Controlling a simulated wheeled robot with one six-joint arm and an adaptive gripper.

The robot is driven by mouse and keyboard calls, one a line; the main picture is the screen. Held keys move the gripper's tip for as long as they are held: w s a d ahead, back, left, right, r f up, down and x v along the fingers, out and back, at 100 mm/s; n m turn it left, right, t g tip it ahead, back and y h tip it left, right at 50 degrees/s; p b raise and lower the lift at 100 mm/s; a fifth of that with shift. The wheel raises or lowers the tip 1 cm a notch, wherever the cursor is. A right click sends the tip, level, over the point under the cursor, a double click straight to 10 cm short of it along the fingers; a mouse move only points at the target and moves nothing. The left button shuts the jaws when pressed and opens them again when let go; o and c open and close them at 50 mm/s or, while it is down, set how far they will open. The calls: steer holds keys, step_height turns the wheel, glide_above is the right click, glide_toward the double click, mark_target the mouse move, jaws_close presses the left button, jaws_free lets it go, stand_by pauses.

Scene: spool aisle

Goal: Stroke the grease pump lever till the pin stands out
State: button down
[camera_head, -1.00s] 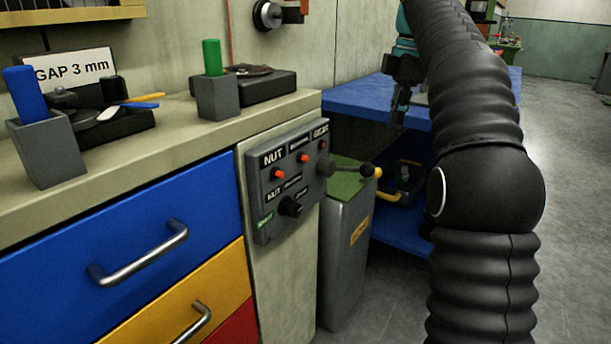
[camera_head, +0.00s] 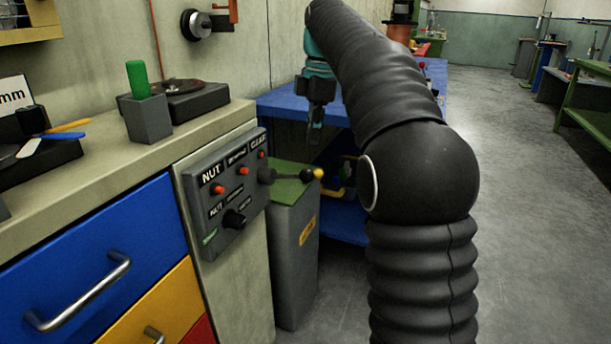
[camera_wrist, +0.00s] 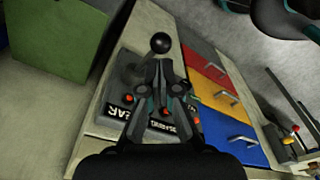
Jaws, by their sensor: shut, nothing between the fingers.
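My gripper (camera_head: 315,130) hangs shut and empty, above and beyond the panel lever in the head view. The wrist view also shows its closed fingers (camera_wrist: 160,66). A short lever (camera_head: 290,175) with a dark knob and a yellow end sticks out from the right of a grey control panel (camera_head: 214,222). In the wrist view a black ball knob (camera_wrist: 161,43) shows just past the fingertips; I cannot tell whether they touch. I cannot tell whether this is the grease pump lever. I cannot make out a pin in either view.
A grey bin (camera_head: 294,262) with a green top stands right of the panel. A blue bench (camera_head: 284,101) is behind it. The counter (camera_head: 100,157) holds a green-handled tool in a grey block (camera_head: 148,119). Open floor (camera_head: 530,220) lies to the right.

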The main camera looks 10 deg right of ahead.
steer(key=shift+a+f+b, duration=0.2)
steer(key=shift+f+b, duration=0.7)
steer(key=shift+f, duration=0.8)
steer(key=shift+a+f+b, duration=0.15)
steer(key=shift+f+b, duration=0.7)
steer(key=shift+f, duration=0.85)
